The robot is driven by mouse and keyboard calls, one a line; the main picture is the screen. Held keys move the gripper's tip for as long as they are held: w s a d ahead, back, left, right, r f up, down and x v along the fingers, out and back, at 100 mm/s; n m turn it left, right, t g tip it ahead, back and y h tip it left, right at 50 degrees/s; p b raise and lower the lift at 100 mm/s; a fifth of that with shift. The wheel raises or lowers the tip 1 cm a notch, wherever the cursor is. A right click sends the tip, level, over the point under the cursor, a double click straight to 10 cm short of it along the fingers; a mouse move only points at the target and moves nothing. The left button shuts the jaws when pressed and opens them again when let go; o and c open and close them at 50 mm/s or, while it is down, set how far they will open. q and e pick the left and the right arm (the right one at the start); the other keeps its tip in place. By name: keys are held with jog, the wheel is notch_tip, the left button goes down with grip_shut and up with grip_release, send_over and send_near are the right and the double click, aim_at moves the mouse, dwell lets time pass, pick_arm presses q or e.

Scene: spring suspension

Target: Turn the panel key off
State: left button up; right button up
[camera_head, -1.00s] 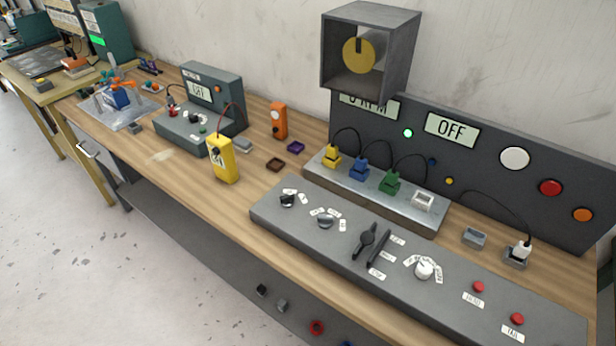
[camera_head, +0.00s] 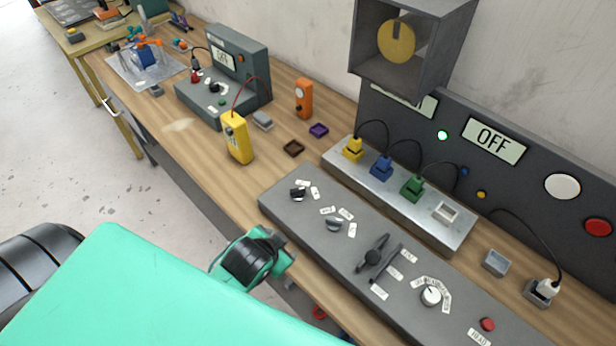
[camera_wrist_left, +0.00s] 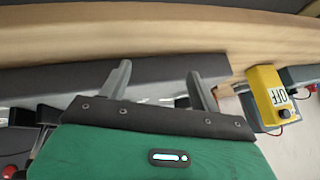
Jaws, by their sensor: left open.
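The long grey control panel (camera_head: 330,270) lies along the front of the bench. It carries a small black key-like knob (camera_head: 298,194) at its left end and a grey knob (camera_head: 334,222) beside it. Their small labels are unreadable, so I cannot tell for sure which one is the key. My left arm's dark wrist (camera_head: 250,260) is left of and in front of the panel in the head view; its fingertips are hidden there. In the left wrist view my left gripper (camera_wrist_left: 158,75) has its two grey fingers apart and nothing between them. My right gripper is out of view.
A black lever (camera_head: 374,252) and white dial (camera_head: 431,295) sit further right on the panel. Behind are yellow, blue and green plugs (camera_head: 412,187) and a display (camera_head: 497,140) reading OFF. A yellow meter (camera_head: 238,140) stands left of the panel.

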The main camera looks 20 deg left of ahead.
pick_arm(q)
jog(key=w+d+r+m+t+h, duration=0.25)
jog(key=w+r+m+t, duration=0.3)
jog(key=w+r, duration=0.3)
jog(key=w+d+r+m+t+h, duration=0.1)
jog(key=w+d+r+m+t, duration=0.2)
jog(key=w+r+m+t, duration=0.5)
jog(key=s+d+r+m+g+h, duration=0.2)
jog(key=d+r+m+g+h, duration=0.55)
jog(key=m, duration=0.65)
jog(key=s+d+r+m+g+h, duration=0.3)
jog(key=d+r+m+g+h, duration=0.25)
jog(key=d+m+h, duration=0.55)
jog(key=m+g+y+p, duration=0.1)
jog(key=m+g+y, duration=0.7)
jog(key=m+y, duration=1.3)
send_over(298, 193)
jog(key=w, duration=0.1)
notch_tip(298, 193, down, 14)
jog(key=f+p, duration=0.1)
jog(key=f, duration=0.3)
jog(key=f+p, duration=0.2)
jog(key=f, duration=0.1)
jog(key=f+p, duration=0.1)
jog(key=f, duration=0.3)
jog(key=shift+a+f+p, duration=0.3)
jog(key=shift+a+f, duration=0.05)
jog(key=shift+f, duration=0.5)
